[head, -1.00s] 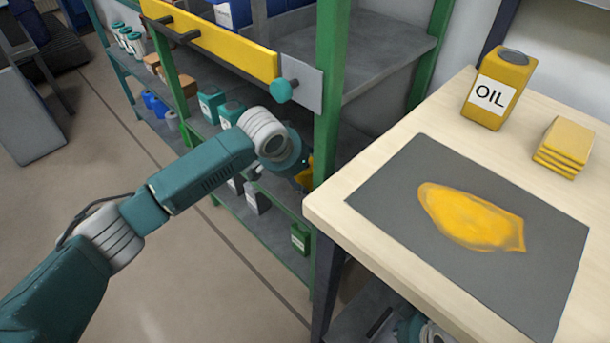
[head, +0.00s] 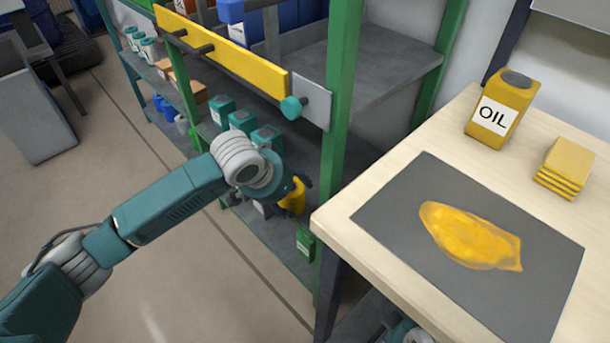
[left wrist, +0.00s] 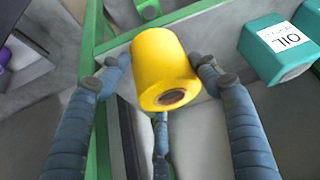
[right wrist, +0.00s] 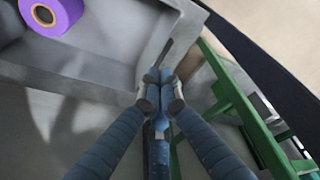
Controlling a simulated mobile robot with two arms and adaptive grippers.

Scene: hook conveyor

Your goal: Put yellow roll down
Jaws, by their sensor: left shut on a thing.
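The yellow roll (head: 293,198) is in my left gripper (head: 300,190), at the green-framed shelf left of the workbench. In the left wrist view the yellow roll (left wrist: 165,68) sits between the two fingers of the left gripper (left wrist: 163,72), its end with the dark core hole facing the camera. The lower shelf (head: 270,235) is behind and below it; whether the roll touches the shelf I cannot tell. My right gripper (right wrist: 160,88) shows in the right wrist view with its fingertips together and nothing between them.
Teal oil containers (head: 242,120) stand on the shelf left of the roll; one (left wrist: 280,48) is close to the right finger. A green post (head: 340,130) and the workbench (head: 340,225) edge are to the right. A purple roll (right wrist: 52,14) lies near my right gripper.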

